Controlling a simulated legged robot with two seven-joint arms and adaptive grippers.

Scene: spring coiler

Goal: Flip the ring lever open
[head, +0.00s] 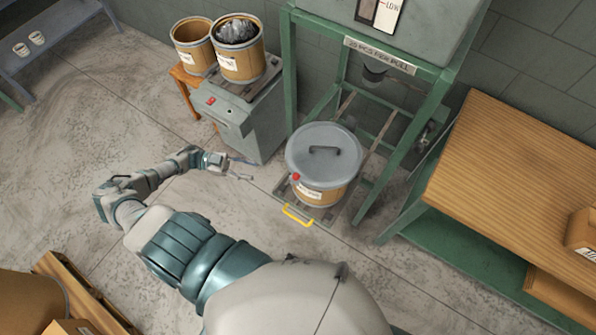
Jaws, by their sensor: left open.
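A fibre drum (322,193) with a grey lid (312,158) stands under the green frame. The lid has a dark handle (336,152) on top. A small red-tipped part (295,177), which looks like the ring lever, sits at the lid's left front edge; its exact position is too small to tell. My left gripper (248,170) is open and empty, to the left of the drum and apart from it. My right gripper is out of view.
The drum stands on a low slatted base with a yellow handle (298,214). A grey cabinet (245,118) carries an open drum of dark pieces (238,35) behind my left gripper. A wooden bench (520,150) is on the right. Floor left of the drum is clear.

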